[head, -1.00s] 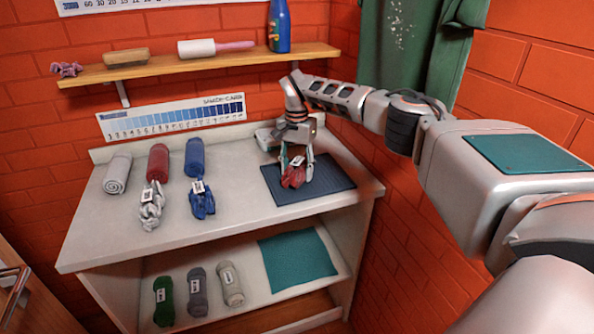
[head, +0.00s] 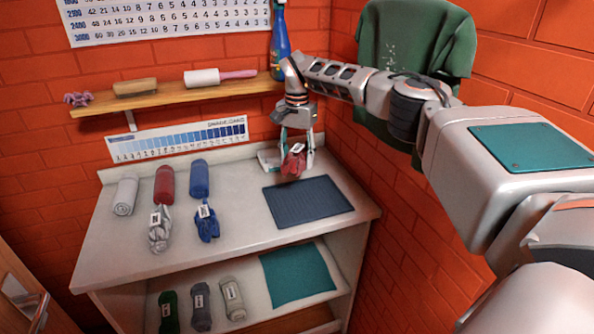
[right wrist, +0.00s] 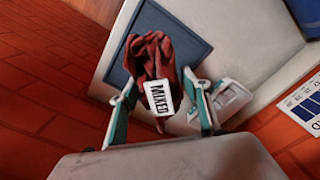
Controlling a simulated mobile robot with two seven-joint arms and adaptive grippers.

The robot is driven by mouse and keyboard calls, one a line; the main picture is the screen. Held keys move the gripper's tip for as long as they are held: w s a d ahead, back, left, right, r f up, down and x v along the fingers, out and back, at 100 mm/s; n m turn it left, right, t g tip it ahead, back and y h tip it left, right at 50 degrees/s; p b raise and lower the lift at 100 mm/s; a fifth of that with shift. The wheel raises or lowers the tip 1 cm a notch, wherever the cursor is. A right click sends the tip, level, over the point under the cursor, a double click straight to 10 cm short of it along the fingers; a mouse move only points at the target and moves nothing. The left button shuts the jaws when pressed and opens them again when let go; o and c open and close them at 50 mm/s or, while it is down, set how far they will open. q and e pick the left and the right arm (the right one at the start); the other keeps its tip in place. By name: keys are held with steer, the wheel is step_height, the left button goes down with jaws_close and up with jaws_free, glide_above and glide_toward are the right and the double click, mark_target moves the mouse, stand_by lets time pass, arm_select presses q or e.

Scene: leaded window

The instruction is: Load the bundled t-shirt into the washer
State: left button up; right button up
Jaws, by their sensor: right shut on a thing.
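A bundled dark red cloth with a white tag (head: 293,163) hangs in my right gripper (head: 296,158), above the back of the counter and behind the dark blue mat. In the right wrist view the red cloth (right wrist: 172,58) sits between the two teal-and-silver fingers (right wrist: 163,100), and its tag reads "MIXED". The right gripper is shut on it. The cloth appears held clear of the mat. My left gripper is not in view. No washer shows in these views.
The dark blue mat (head: 310,203) lies bare on the counter (head: 245,225). Rolled towels, a grey bundle (head: 158,230) and a blue bundle (head: 207,222) lie to the left. A white object (head: 268,160) stands at the back. A wooden shelf (head: 160,98) and a green cloth (head: 420,50) are on the walls.

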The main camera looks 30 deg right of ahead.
step_height(320, 180, up, 5)
steer(key=shift+r, duration=0.75)
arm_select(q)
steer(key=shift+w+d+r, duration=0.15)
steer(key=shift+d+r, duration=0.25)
arm_select(e)
steer(key=shift+r, duration=0.1)
steer(key=s+a+f+n, duration=0.2)
steer(key=a+f+n, duration=0.15)
steer(key=a, duration=0.85)
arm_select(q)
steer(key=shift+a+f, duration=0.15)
arm_select(e)
steer(key=s+a+f+n, duration=0.3)
steer(key=s+a+n, duration=0.1)
steer(key=s+a, duration=0.6)
steer(key=s+a+f+n, duration=0.3)
steer(key=s+a+n, duration=0.1)
steer(key=s+a, duration=0.7)
steer(key=a, duration=0.3)
steer(key=shift+s+a+f, duration=0.15)
steer(key=shift+a+f, duration=0.2)
steer(key=shift+w+d, duration=0.15)
steer(key=shift+w, duration=0.05)
